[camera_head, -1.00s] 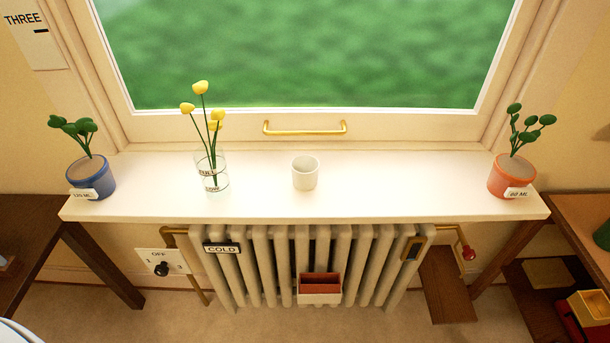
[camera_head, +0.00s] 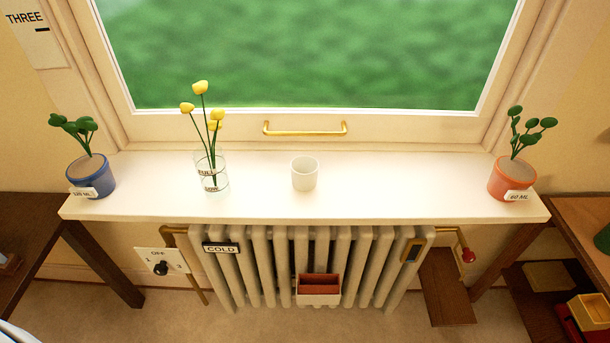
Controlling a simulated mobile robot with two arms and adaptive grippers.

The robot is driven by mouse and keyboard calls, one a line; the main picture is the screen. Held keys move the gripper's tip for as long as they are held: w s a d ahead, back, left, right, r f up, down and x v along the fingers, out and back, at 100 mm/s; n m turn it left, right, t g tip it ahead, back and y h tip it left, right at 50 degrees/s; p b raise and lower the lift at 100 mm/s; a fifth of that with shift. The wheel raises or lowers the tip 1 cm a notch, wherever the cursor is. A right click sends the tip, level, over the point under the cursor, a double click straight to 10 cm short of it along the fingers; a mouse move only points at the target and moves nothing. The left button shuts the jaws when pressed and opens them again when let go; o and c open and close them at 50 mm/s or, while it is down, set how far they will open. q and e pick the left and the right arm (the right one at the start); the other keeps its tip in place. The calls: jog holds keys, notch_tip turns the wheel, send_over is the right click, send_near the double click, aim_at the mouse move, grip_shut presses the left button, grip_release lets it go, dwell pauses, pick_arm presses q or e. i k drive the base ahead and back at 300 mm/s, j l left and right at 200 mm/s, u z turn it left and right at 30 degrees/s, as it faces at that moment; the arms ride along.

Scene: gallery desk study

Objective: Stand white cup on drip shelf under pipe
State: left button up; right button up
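The white cup (camera_head: 304,174) stands upright and looks empty on the middle of the white windowsill (camera_head: 400,190), above the radiator. A brown wooden shelf (camera_head: 447,288) sits low to the right of the radiator. It lies below a brass pipe (camera_head: 440,230) with a red knob (camera_head: 468,255), so it looks like the drip shelf. Nothing stands on that shelf. Neither of my grippers shows in this view.
A glass vase (camera_head: 211,178) with yellow flowers stands left of the cup. A blue pot (camera_head: 91,178) and an orange pot (camera_head: 511,179) hold plants at the sill's ends. The radiator (camera_head: 270,262) carries a small box (camera_head: 319,291). The sill around the cup is clear.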

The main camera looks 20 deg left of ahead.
aim_at(445, 299)
jog(key=i+l+u, duration=0.15)
jog(key=l, duration=0.35)
jog(key=i+l+u, duration=0.2)
jog(key=l, duration=0.3)
jog(key=i+l+u, duration=0.15)
jog(key=l, duration=0.35)
jog(key=l+u, duration=0.15)
jog(key=l, duration=0.4)
